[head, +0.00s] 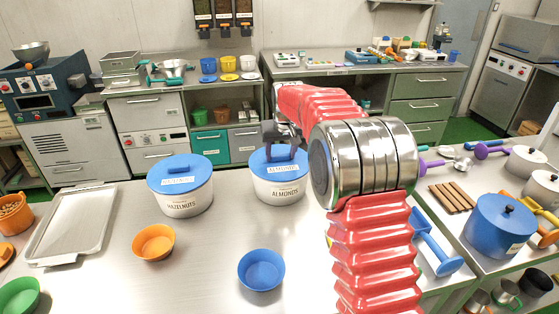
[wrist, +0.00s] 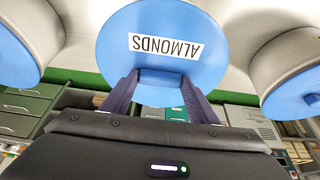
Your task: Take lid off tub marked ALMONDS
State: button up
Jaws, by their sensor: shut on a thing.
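The white tub marked ALMONDS (head: 280,190) stands on the steel table in the head view. Its blue lid (head: 272,168) is on or right above the rim; I cannot see a clear gap. The lid fills the top middle of the wrist view (wrist: 165,20), its ALMONDS label upside down. My gripper (head: 284,148) is shut on the lid's raised blue handle (wrist: 161,78), with one dark finger at each side. My gripper also shows in the wrist view (wrist: 161,84).
A tub marked HAZELNUTS (head: 181,200) with a blue lid stands to the left. An orange bowl (head: 154,242) and a blue bowl (head: 261,270) are in front. A metal tray (head: 70,228) lies far left. My red arm hides the table's right part.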

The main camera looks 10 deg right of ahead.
aim_at(280, 156)
notch_tip(280, 156, up, 10)
dwell(0.6)
jog(key=shift+r, duration=0.2)
dwell(0.4)
jog(key=shift+r, duration=1.25)
jog(key=shift+s, duration=0.1)
